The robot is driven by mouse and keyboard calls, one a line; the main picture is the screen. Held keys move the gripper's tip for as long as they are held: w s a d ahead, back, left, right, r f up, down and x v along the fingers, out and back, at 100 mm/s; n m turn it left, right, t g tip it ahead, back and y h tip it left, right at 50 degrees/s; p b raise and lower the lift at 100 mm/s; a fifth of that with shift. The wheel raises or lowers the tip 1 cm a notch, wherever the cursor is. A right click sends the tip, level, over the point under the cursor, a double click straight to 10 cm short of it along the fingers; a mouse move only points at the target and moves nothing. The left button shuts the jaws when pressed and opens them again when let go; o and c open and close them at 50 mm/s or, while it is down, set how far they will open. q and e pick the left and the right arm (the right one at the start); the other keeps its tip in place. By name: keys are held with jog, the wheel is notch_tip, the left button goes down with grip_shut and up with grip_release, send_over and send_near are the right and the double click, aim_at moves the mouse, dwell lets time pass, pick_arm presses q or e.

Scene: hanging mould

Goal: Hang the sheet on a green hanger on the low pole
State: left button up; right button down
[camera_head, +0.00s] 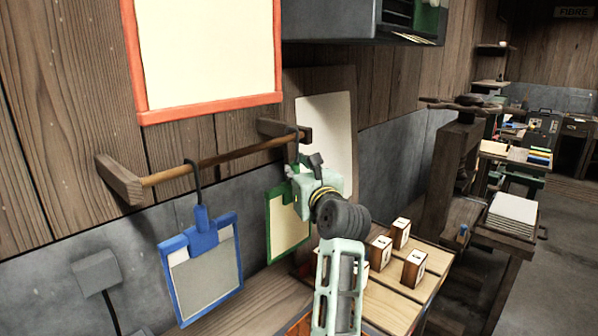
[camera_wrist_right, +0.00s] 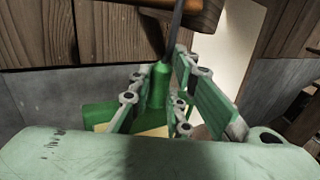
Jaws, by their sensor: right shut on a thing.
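The low pole (camera_head: 220,160) is a wooden rod on the wall between two brackets. The green hanger with its sheet (camera_head: 287,228) hangs upright near the pole's right end. Its dark hook (camera_head: 297,138) reaches up to the pole; whether it rests on it I cannot tell. My right gripper (camera_head: 306,180) is at the hanger's neck and partly hides it. In the right wrist view, my right gripper (camera_wrist_right: 155,98) has its fingers around the green hanger's neck (camera_wrist_right: 159,84), and the hook rises beside the pole (camera_wrist_right: 195,12). My left gripper is out of view.
A blue hanger with a grey sheet (camera_head: 203,270) hangs from the pole, left of the green one. An orange-framed sheet (camera_head: 205,55) is above. A pale panel (camera_head: 328,140) leans behind my right gripper. Several numbered wooden blocks (camera_head: 413,268) stand on the bench at right.

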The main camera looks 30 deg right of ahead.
jog(key=shift+f, duration=0.2)
jog(key=c, duration=1.6)
grip_release()
jog(key=shift+o, duration=0.2)
